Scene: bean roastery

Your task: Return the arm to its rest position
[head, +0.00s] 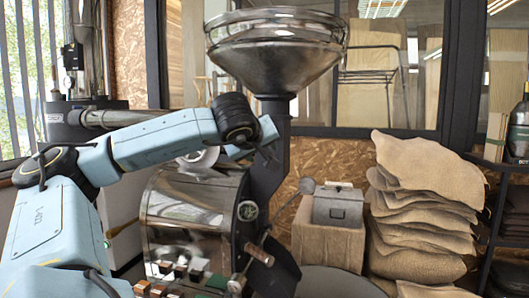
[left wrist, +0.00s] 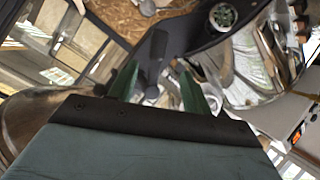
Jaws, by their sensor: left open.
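My left arm (head: 150,140) comes in from the left in the head view and reaches across in front of the roaster (head: 190,212). Its bent dark joint lies just left of the black column below the metal hopper (head: 275,65). My left gripper (head: 267,152) is small and partly hidden there, close to that column in the picture. In the left wrist view, the left gripper (left wrist: 165,70) shows two green fingers spread apart. A round gauge (left wrist: 222,15) on a dark part of the roaster lies beyond the fingers. My right gripper is not in view.
A stack of burlap sacks (head: 420,215) stands farther right, beside a dark shelf rack (head: 490,225). A dark machine with a metal pipe (head: 125,118) stands behind my arm at left.

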